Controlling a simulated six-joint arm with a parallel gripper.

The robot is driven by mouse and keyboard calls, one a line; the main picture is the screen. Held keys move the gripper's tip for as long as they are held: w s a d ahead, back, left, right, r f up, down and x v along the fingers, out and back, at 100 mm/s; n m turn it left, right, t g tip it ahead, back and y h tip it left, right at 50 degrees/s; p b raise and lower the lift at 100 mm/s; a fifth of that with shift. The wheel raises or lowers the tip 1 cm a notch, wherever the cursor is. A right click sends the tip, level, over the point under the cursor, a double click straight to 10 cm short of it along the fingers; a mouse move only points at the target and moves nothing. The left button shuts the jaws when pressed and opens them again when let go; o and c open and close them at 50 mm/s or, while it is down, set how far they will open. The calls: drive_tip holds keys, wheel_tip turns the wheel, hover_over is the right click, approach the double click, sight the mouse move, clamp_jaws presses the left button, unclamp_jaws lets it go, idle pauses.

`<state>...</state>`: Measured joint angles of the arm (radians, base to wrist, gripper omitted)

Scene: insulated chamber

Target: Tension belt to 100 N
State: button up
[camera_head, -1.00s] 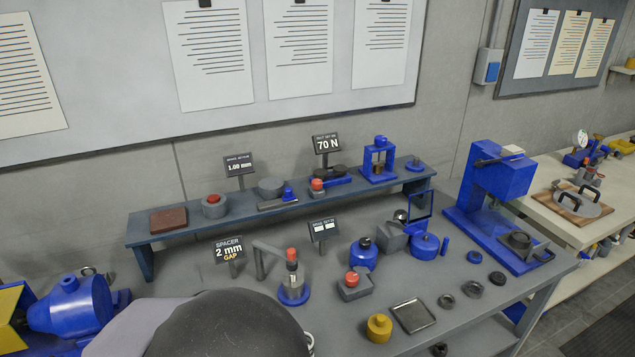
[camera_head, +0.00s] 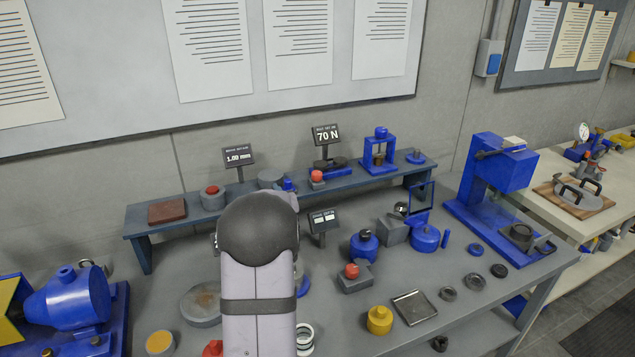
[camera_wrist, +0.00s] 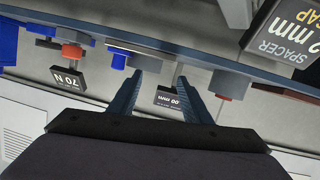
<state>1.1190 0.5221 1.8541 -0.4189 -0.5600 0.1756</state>
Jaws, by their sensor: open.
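The belt display (camera_head: 326,134) reads 70 N and stands on the raised shelf. Below it is a small blue-based fixture with dark round parts (camera_head: 328,164) and a red knob (camera_head: 317,176). In the wrist view, which is upside down, the 70 N display (camera_wrist: 68,78) and a red knob (camera_wrist: 72,50) are at the left. My gripper (camera_wrist: 167,70) is open, with nothing between its fingers, facing the shelf, apart from the red knob. In the head view my own arm hides my gripper.
A 1.00 mm display (camera_head: 238,157) and another red-topped part (camera_head: 212,191) are on the left of the shelf (camera_head: 170,227). The spacer sign (camera_wrist: 285,32) is close at the wrist view's right. A blue press (camera_head: 495,180) stands at the bench's right.

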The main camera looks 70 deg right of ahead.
sight(318, 178)
drive_tip(key=s+d+m+h+b, duration=0.1)
drive_tip(key=s+d, duration=0.1)
drive_tip(key=s, duration=0.2)
drive_tip(key=s+d+m+h, duration=0.1)
drive_tip(key=s+d, duration=0.2)
drive_tip(key=s, duration=0.2)
drive_tip(key=s+d+f+m+h+b, duration=0.1)
drive_tip(key=s+d+h, duration=0.1)
drive_tip(key=s+d, duration=0.1)
drive_tip(key=shift+s+d+b, duration=0.15)
drive_tip(key=shift+s+b, duration=0.15)
drive_tip(key=shift+s, duration=0.4)
drive_tip(key=shift+w+d+r+p, duration=0.1)
drive_tip(key=shift+w+d+p, duration=0.25)
drive_tip(key=shift+d, duration=0.15)
drive_tip(key=shift+p+x, duration=1.05)
drive_tip(key=shift+x, duration=2)
drive_tip(key=c, duration=1)
